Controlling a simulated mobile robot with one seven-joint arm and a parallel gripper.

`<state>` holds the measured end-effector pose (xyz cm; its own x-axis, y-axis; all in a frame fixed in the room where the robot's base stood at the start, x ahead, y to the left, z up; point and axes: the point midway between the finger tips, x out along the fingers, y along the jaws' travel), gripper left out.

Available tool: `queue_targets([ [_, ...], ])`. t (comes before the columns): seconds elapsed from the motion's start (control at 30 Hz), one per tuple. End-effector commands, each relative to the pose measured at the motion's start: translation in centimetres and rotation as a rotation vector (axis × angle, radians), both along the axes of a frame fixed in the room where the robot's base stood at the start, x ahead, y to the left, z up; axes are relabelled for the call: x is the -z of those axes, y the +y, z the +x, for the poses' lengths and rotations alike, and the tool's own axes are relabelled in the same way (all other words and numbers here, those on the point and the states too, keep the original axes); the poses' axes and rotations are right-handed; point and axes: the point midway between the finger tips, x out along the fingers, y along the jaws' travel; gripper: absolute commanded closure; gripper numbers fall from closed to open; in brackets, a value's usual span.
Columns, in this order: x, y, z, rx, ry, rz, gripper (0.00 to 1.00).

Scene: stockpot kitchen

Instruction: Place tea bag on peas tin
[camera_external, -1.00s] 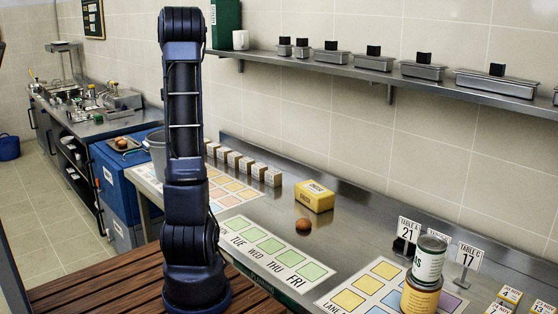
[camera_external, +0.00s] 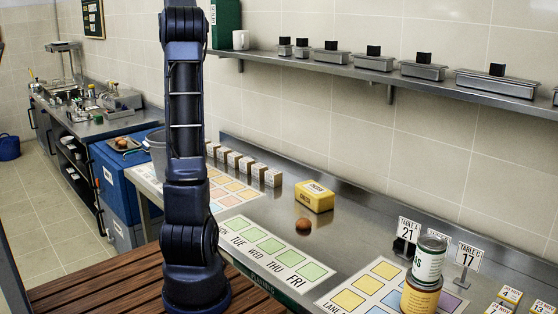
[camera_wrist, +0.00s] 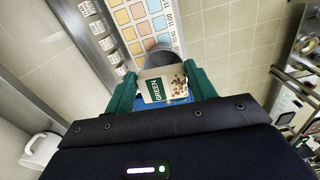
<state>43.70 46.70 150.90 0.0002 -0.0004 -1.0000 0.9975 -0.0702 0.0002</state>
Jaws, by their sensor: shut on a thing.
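In the wrist view my gripper (camera_wrist: 163,84) has its two green fingers on either side of a pale tea bag (camera_wrist: 155,90). The bag has a green label reading "GREEN" and brown flecks, and the gripper is shut on it. In the external view a white and green tin (camera_external: 429,258), with lettering ending in "AS", looks like the peas tin. It stands upright on a yellow tin (camera_external: 420,298) at the lower right. My gripper and the tea bag do not show in the external view, and no tin shows clearly in the wrist view.
Table number signs (camera_external: 467,257) stand close beside the tins. A yellow box (camera_external: 314,196) and a brown ball-like item (camera_external: 303,224) sit mid-counter. Small boxes line the back left. A wall shelf (camera_external: 390,76) with metal containers runs above. A white mug (camera_wrist: 40,150) shows in the wrist view.

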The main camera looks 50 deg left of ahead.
Motion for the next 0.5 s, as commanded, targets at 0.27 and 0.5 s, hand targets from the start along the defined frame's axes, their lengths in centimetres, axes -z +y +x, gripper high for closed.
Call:
queue_targets([
  [0.27, 0.1, -3.2, 5.2, 0.076, -0.001, -0.001, 0.66],
  [0.5, 0.2, -8.1, 11.4, 0.175, -0.001, -0.002, 0.66],
])
